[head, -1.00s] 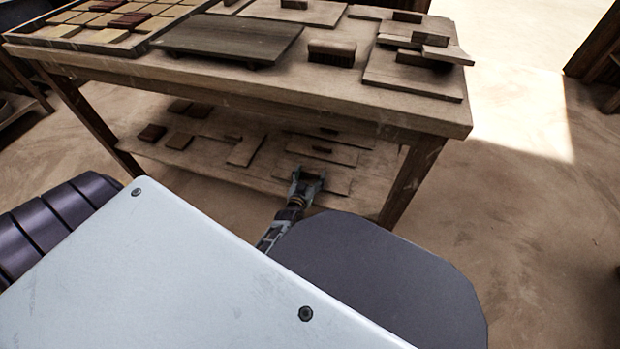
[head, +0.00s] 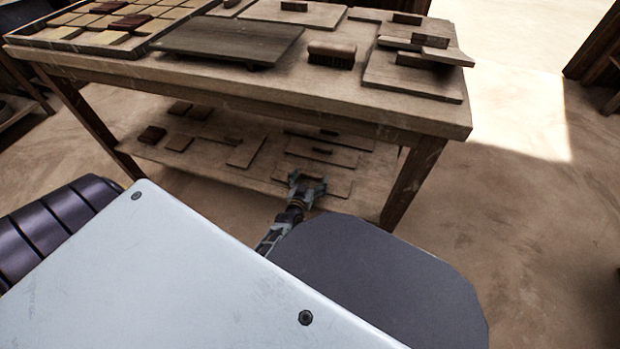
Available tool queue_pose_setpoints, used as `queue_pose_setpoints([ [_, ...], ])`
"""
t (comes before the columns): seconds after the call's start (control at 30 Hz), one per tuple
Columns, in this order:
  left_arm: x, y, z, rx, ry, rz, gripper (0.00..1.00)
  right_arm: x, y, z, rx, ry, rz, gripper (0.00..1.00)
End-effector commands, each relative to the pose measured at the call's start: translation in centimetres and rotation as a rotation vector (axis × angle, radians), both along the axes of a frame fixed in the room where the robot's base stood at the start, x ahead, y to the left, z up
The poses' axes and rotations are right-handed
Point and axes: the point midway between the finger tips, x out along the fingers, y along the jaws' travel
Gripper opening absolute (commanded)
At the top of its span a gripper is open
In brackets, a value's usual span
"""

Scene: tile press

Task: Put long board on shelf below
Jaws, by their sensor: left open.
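The lower shelf (head: 215,172) under the workbench holds several flat boards. A long thin board (head: 341,187) lies flat near the shelf's front edge at the right. Behind it lie another long board with a small dark handle (head: 340,155) and a third long board (head: 353,141) farther back. My left gripper (head: 309,183) is open at the front edge of the shelf. It is over or just in front of the nearest board and hides part of it; I cannot tell whether it touches. My right gripper is not in view.
The workbench top (head: 290,100) carries a tile tray (head: 140,50), a dark press board (head: 230,42), a brush (head: 331,55) and stacked boards (head: 412,75). The table's front right leg (head: 410,185) stands right of my gripper. Small tiles (head: 152,134) lie on the shelf's left.

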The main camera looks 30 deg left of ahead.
Motion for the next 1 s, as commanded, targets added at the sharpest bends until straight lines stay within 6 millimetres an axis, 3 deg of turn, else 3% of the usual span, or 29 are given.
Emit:
queue_pose_setpoints([
  [0.37,-0.6,-0.1,0.4,0.0,0.001,0.0,0.97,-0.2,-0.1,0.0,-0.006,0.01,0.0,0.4],
  [1.0,-6.8,-1.7,1.4,0.001,0.001,0.0,0.97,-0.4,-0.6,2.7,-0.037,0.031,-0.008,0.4],
])
